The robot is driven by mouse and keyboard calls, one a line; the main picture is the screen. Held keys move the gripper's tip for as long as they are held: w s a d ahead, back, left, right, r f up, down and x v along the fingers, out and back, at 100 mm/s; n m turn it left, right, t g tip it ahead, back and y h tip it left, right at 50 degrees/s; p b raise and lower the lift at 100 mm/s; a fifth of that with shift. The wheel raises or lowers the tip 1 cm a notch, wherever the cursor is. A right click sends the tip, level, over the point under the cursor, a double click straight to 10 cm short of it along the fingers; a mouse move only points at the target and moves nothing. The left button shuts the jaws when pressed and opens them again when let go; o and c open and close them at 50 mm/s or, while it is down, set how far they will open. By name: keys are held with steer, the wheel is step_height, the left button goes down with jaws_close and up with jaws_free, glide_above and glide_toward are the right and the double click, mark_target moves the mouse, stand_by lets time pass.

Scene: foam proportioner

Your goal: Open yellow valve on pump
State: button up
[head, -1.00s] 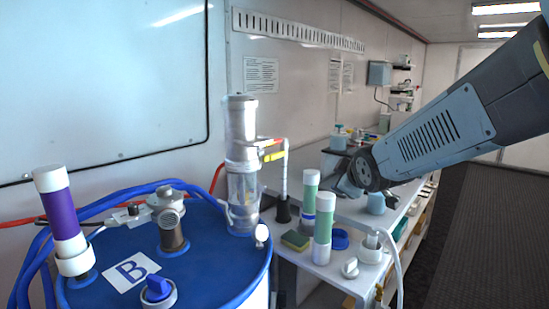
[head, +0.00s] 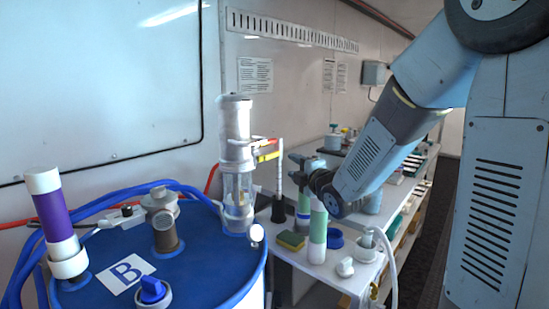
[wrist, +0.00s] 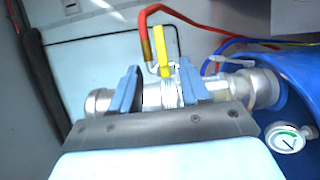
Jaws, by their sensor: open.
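The clear and silver pump (head: 237,165) stands upright on the blue drum lid. Its yellow valve handle (head: 268,156) sticks out to the right, just below a red part (head: 265,141). My gripper (head: 298,160) is to the right of the yellow handle, facing the pump and apart from it. In the wrist view, my open blue fingers (wrist: 158,70) stand on either side of the yellow handle (wrist: 159,45), with the pump body (wrist: 220,86) lying across behind them. The fingers hold nothing. Whether they touch the handle is unclear.
The blue drum lid (head: 215,265) carries a purple cylinder (head: 52,215), a brown-grey fitting (head: 167,235) and blue hoses. A round gauge (wrist: 286,138) sits beside the pump. The bench at right holds green-and-white cylinders (head: 318,235) and a sponge (head: 291,240) below my gripper.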

mark_target(275, 155)
steer(key=x, duration=1.2)
steer(key=shift+c, duration=0.2)
steer(key=shift+s, duration=0.1)
jaws_close()
